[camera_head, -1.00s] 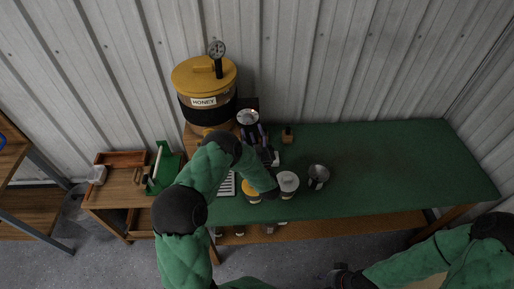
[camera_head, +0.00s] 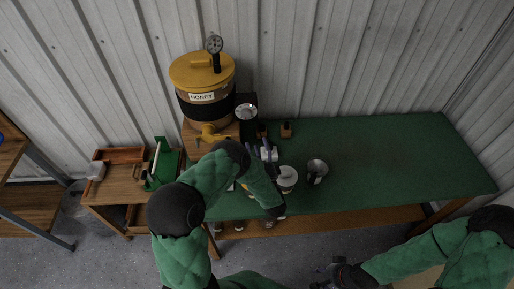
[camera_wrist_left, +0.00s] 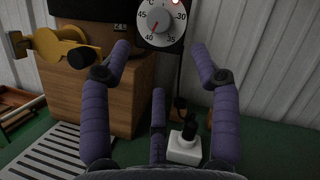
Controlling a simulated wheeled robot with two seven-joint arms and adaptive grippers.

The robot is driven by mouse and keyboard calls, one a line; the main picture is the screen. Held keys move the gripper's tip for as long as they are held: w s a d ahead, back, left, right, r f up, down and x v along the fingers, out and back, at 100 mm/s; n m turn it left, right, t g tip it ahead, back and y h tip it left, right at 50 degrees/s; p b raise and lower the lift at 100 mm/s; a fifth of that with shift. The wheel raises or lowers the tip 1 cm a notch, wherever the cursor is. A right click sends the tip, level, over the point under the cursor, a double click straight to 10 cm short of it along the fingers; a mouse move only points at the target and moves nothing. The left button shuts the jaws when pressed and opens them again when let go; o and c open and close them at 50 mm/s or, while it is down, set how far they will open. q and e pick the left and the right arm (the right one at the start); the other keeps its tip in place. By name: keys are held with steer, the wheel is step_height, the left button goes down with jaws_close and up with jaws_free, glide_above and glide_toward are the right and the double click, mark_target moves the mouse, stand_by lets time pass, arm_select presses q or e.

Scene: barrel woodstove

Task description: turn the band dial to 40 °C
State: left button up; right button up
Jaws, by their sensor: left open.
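The band dial (camera_wrist_left: 160,24) is a white round face with marks from 30 to 45 °C. In the left wrist view its red pointer slants down-left, roughly toward the 40 mark. In the head view the dial (camera_head: 246,111) sits beside the honey tank (camera_head: 203,97), which has a dark band around it. My left gripper (camera_head: 266,150) is open and empty, in front of and below the dial. In the wrist view its purple fingers (camera_wrist_left: 160,62) are spread on either side below the dial, apart from it. My right gripper (camera_head: 325,280) is at the bottom edge, small and dark.
A yellow tap (camera_head: 211,133) sticks out from the tank, left of my left gripper. A small white block with a black top (camera_wrist_left: 185,145) stands below the fingers. A lidded jar (camera_head: 287,178) and a metal cup (camera_head: 317,170) stand on the green table (camera_head: 400,160); its right part is clear.

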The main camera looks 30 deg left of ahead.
arm_select(q)
steer(key=n+h+b, duration=0.3)
steer(key=n+h, duration=0.3)
steer(key=n, duration=2.2)
glide_toward(246, 116)
steer(key=x, duration=0.9)
steer(key=shift+w+a+f, duration=0.1)
steer(key=shift+w, duration=0.25)
steer(key=c, duration=1.1)
